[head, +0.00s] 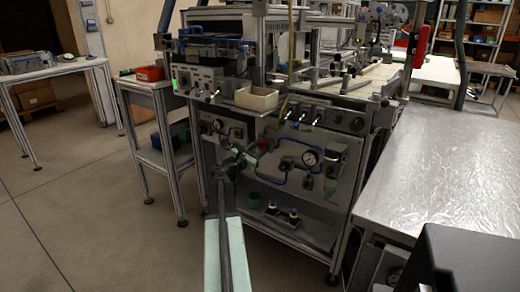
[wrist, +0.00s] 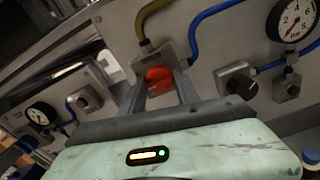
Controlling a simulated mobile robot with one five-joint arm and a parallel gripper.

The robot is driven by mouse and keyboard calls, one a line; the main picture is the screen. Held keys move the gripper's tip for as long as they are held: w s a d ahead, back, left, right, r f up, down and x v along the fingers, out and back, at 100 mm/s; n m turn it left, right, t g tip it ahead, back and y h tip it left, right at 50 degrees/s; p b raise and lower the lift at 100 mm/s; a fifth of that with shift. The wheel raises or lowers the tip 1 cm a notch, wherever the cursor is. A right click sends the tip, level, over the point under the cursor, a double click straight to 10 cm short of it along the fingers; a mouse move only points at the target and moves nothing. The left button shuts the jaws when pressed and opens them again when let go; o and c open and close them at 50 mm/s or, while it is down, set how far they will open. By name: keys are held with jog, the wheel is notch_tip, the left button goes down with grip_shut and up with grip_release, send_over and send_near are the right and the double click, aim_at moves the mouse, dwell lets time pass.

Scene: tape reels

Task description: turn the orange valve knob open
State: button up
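The orange valve knob (wrist: 158,75) shows in the wrist view, on the grey panel below a yellow-brown hose. The two fingers of my gripper (wrist: 161,92) stand apart, one on each side of the knob. I cannot tell whether they touch and clamp it or only surround it. Part of the knob is hidden by the fingers. In the head view my gripper (head: 240,160) is in front of the panel, left of the pressure gauge.
In the wrist view, a black knob (wrist: 237,80) and a gauge (wrist: 297,20) lie to the right, with blue hoses (wrist: 222,8) close by. Another gauge (wrist: 40,115) is at left. A metal-topped table (head: 460,150) stands right of the panel in the head view.

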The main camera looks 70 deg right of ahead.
grip_shut()
jog(key=shift+m, duration=0.3)
jog(key=m, duration=0.3)
jog(key=shift+m, duration=0.3)
jog(key=m, duration=0.4)
jog(key=shift+m, duration=0.3)
jog(key=m, duration=0.9)
jog(key=shift+s, duration=0.1)
